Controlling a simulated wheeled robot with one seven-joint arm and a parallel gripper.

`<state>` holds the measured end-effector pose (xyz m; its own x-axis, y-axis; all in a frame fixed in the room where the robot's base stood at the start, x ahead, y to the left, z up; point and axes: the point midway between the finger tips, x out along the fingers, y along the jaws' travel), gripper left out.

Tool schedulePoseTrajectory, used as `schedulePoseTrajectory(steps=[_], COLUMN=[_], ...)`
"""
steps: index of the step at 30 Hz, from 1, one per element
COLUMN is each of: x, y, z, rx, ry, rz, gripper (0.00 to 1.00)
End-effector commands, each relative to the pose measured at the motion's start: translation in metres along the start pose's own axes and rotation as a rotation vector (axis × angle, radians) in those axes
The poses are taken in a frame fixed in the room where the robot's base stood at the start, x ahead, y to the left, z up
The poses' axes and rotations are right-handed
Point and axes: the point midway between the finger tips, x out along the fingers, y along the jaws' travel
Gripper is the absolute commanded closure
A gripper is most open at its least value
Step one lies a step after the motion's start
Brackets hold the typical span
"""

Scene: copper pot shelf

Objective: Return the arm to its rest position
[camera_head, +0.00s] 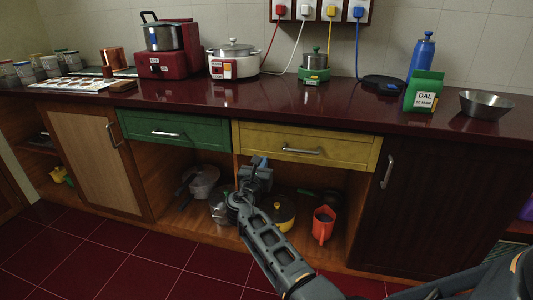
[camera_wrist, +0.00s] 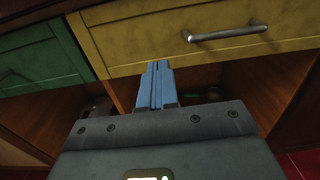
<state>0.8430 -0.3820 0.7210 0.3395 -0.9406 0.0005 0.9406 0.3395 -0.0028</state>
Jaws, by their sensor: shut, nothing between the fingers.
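My arm reaches forward from the lower right in the head view, toward the open shelf under the counter. My gripper (camera_head: 260,161) is in front of the lower edge of the yellow drawer (camera_head: 306,147), near where it meets the green drawer (camera_head: 166,132). In the wrist view the two blue fingers of my gripper (camera_wrist: 157,72) are together, with nothing between them. They point at the lower part of the yellow drawer front (camera_wrist: 165,30). I cannot tell whether the fingertips touch it.
Pots (camera_head: 203,182), a yellow pot (camera_head: 281,213) and an orange jug (camera_head: 323,224) stand in the open shelf behind my arm. The dark red counter (camera_head: 200,95) above holds cookers and a green packet (camera_head: 424,91). The tiled floor (camera_head: 110,262) at left is clear.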

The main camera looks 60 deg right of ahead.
Motion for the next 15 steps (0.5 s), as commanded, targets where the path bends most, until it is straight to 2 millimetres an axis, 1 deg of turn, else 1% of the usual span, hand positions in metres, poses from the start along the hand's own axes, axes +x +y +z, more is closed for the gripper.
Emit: schedulePoseTrajectory(steps=[1,3,6,10,15], x=[-0.009,-0.018,-0.026,-0.031,-0.031], y=[0.0,0.0,0.0,0.0,0.0], z=[0.001,0.001,0.0,0.0,0.0], rx=[-0.001,0.0,-0.001,0.0,0.0], ry=[0.001,0.0,0.001,0.0,0.0], rz=[0.001,0.002,0.0,0.0,0.0], gripper=[1.0,1.0,1.0,1.0,1.0])
